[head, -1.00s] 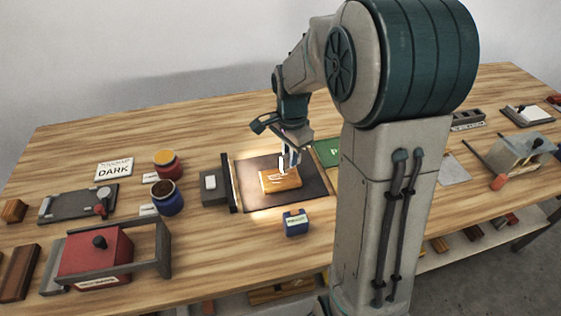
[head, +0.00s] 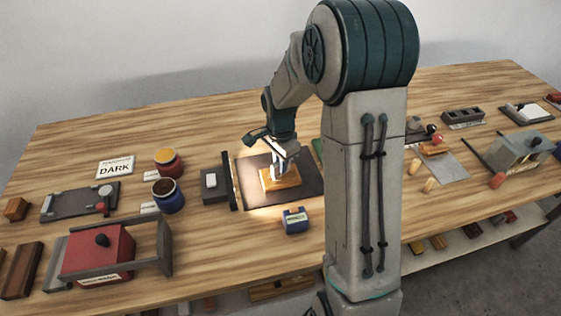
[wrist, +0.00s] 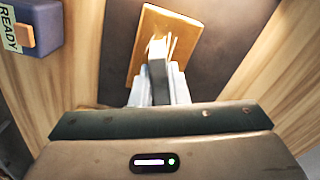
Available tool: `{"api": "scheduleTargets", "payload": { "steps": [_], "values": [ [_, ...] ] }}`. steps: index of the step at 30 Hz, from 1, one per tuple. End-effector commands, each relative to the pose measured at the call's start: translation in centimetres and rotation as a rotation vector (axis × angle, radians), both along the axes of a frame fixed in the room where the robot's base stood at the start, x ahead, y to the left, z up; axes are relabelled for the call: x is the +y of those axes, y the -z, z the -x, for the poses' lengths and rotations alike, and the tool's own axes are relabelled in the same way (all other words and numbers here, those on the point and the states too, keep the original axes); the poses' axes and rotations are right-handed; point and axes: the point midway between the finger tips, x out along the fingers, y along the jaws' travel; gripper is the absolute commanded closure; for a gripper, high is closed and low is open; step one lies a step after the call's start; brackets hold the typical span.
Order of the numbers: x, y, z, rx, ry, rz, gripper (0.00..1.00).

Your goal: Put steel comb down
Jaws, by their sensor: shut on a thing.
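My gripper (head: 284,167) is at the dark mat in the head view, just above a wooden block (head: 270,183). In the wrist view my gripper (wrist: 158,92) is shut on a thin grey piece, which I take to be the steel comb (wrist: 157,66). Its far end is bright and lies over the wooden block (wrist: 150,22). I cannot tell whether the comb touches the block. In the head view the comb is too small and too covered by the fingers to make out.
The dark mat (head: 308,180) has a black rail (head: 229,182) on its left. A blue box (head: 295,221) stands in front of it; its READY label shows in the wrist view (wrist: 10,28). Bare table lies behind the mat.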

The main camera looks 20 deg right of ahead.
Motion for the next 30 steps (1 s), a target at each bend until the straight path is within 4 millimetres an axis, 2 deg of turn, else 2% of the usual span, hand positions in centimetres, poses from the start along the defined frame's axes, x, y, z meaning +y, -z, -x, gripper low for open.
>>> {"api": "scheduleTargets", "payload": {
  "steps": [1,2,3,4,12,17,30],
  "values": [
    [0.0,0.3,0.0,0.000,0.000,0.000,1.00],
    [0.0,0.2,0.0,0.000,0.000,0.000,0.77],
    [0.0,0.2,0.0,0.000,0.000,0.000,0.66],
    [0.0,0.1,0.0,0.000,0.000,0.000,0.64],
    [0.0,0.1,0.0,0.000,0.000,0.000,0.64],
    [0.0,-1.1,-0.1,-0.004,0.000,0.000,0.64],
    [0.0,-10.0,-0.1,-0.004,0.000,-0.001,0.64]
  ]
}}
